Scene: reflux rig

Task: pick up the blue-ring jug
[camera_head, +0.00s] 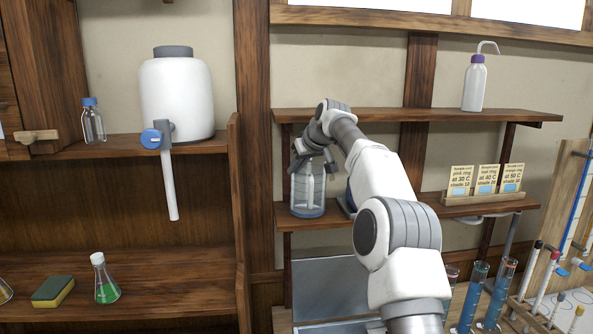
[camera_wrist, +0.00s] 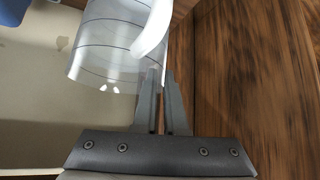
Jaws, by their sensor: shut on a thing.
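The jug (camera_head: 308,190) is clear, with a blue band around its base, at the left end of the lower right shelf. It looks upright, and I cannot tell whether its base touches the shelf. In the wrist view the clear jug body (camera_wrist: 95,45) with dark lines and its pale curved handle (camera_wrist: 154,30) fill the upper middle. My gripper (camera_head: 318,160) is at the jug's upper part, coming from the right and above.
The lower shelf (camera_head: 415,212) also bears a rack of labelled cards (camera_head: 484,186). The upper shelf (camera_head: 400,115) runs just above the jug and bears a wash bottle (camera_head: 474,82). A wooden upright (camera_head: 238,200) stands left. Blue-filled cylinders (camera_head: 470,298) stand below right.

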